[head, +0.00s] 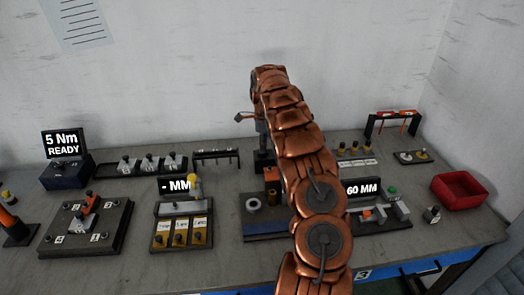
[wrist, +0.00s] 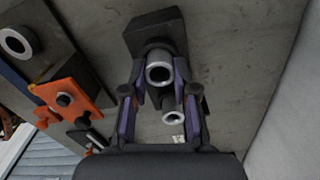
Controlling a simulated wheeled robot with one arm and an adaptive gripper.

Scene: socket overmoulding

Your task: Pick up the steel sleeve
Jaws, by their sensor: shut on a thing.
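In the wrist view my gripper (wrist: 160,88) has its two fingers on either side of a steel sleeve (wrist: 159,72), shut on it. The sleeve is a short bright metal tube with its open end facing the camera. A dark block (wrist: 150,30) is right behind the sleeve; I cannot tell whether they touch. In the head view my arm hides the sleeve and most of the gripper.
A second ring-shaped part (wrist: 173,118) shows between the fingers. Another pale ring (head: 253,203) lies on a dark fixture, with an orange block (wrist: 68,97) beside it in the wrist view. A red bin (head: 460,190) stands at the right. Displays and small fixtures crowd the bench.

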